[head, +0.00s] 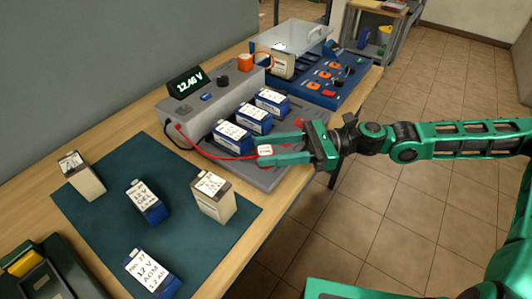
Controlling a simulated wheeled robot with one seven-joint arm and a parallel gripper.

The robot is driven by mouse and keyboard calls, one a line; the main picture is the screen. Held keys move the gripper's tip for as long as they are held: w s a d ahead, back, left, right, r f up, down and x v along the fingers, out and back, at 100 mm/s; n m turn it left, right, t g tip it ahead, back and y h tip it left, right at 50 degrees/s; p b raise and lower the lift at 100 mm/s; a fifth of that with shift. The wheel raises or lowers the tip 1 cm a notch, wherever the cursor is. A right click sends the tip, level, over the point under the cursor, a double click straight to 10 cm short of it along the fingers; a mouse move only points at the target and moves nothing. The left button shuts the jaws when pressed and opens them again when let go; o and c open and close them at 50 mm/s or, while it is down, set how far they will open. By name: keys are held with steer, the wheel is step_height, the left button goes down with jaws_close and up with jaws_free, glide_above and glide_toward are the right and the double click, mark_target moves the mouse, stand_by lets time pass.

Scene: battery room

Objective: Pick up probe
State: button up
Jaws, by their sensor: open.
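The probe (265,150) shows as a small white piece with red marks, at the end of a red cable in the head view. The cable (215,155) runs from the left side of the grey tester (243,80) around the front of its battery bay. My gripper (268,149) is open, above the front right of the tester, with its green fingers pointing left. The probe appears at or between the fingertips. I cannot tell whether they touch it, and the fingers partly hide it.
Three blue batteries (252,117) stand in the tester's bay. A dark green mat (100,215) in front holds several batteries. A blue case (325,90) with a clear lid sits behind. Tiled floor lies right of the bench edge.

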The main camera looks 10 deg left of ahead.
steer(key=shift+s+a, duration=0.2)
steer(key=shift+a, duration=0.3)
steer(key=c, duration=0.9)
steer(key=shift+r, duration=0.1)
